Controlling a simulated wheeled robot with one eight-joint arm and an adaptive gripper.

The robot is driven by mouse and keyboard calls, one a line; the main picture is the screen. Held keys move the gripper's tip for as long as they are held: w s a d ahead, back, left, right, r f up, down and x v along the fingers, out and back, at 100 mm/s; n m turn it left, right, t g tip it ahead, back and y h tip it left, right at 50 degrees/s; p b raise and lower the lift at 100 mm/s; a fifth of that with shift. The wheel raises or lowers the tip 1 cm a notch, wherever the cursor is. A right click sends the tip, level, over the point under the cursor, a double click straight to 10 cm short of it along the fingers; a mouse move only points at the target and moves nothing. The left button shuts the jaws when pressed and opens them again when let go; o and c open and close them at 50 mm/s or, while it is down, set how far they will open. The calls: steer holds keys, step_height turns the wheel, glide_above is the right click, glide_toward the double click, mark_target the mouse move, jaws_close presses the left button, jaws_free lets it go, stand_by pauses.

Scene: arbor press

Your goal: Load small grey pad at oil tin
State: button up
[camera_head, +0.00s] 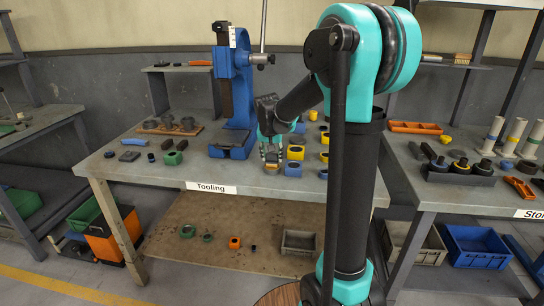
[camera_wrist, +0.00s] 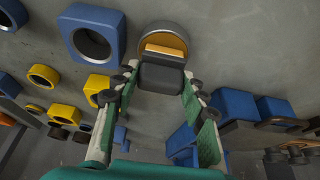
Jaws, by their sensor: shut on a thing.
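My gripper (camera_head: 271,156) is low over the front middle of the workbench. In the wrist view its fingers (camera_wrist: 162,84) are closed on a small dark grey pad (camera_wrist: 162,77) at their tips. Just past the pad is a round grey tin (camera_wrist: 164,32) with amber inside, which looks like the oil tin. A tan bar (camera_wrist: 165,50) shows across its opening. The pad hides the tin's near edge, so I cannot tell if they touch. In the head view the gripper largely hides pad and tin.
Blue (camera_wrist: 93,37) and yellow (camera_wrist: 44,76) blocks with round holes stand beside the tin. The blue arbor press (camera_head: 234,90) stands behind my gripper. More dark parts (camera_head: 173,158) lie on the left of the bench (camera_head: 150,185). The bench front edge carries a Tooling label (camera_head: 211,188).

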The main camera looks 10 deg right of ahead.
mark_target(272, 154)
stand_by(0.3)
steer(key=shift+r, duration=3.45)
steer(key=shift+s, duration=0.1)
